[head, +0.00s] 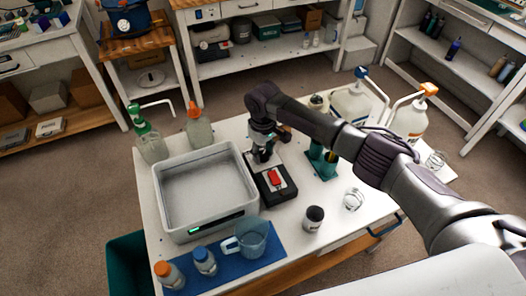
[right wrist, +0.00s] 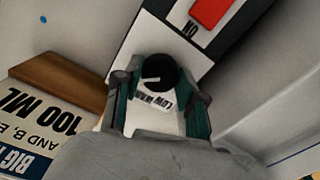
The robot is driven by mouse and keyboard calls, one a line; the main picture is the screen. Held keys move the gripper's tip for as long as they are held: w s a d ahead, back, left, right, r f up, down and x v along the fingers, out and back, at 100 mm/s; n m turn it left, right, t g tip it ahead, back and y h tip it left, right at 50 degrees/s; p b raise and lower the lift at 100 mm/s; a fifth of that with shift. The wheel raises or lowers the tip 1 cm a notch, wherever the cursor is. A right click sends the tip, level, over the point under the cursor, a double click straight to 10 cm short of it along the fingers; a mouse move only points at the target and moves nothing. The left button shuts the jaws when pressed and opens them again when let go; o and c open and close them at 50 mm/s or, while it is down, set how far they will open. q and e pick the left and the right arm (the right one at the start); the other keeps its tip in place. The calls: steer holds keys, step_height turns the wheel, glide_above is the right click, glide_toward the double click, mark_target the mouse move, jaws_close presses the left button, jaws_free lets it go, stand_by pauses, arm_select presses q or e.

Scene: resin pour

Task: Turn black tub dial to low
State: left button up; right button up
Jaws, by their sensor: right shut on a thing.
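The black dial (right wrist: 158,70) shows in the right wrist view on a white panel with upside-down lettering that seems to read "LOW" and "WARM". A short white mark on the dial points to the left of the picture. My right gripper (right wrist: 158,92) is shut on the dial, a finger on each side; it comes down from above in the head view (head: 262,152). The dial's control box (head: 279,194), with a red switch (head: 276,177), stands right of the grey tub (head: 165,224). The dial is hidden by my gripper in the head view. My left gripper is out of view.
A green-capped pump bottle (head: 150,146) and an orange-capped bottle (head: 198,130) stand behind the tub. A blue mat (head: 225,268) holds a measuring jug (head: 253,240) and small bottles. A dark jar (head: 314,218) and a clear cup (head: 353,200) stand to the right.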

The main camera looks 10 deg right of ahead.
steer(key=shift+n, duration=0.3)
steer(key=n+p, duration=0.1)
steer(key=n, duration=0.2)
steer(key=n+p, duration=0.1)
steer(key=n, duration=1.5)
stand_by(0.5)
steer(key=o, duration=1.2)
steer(key=shift+c, duration=0.2)
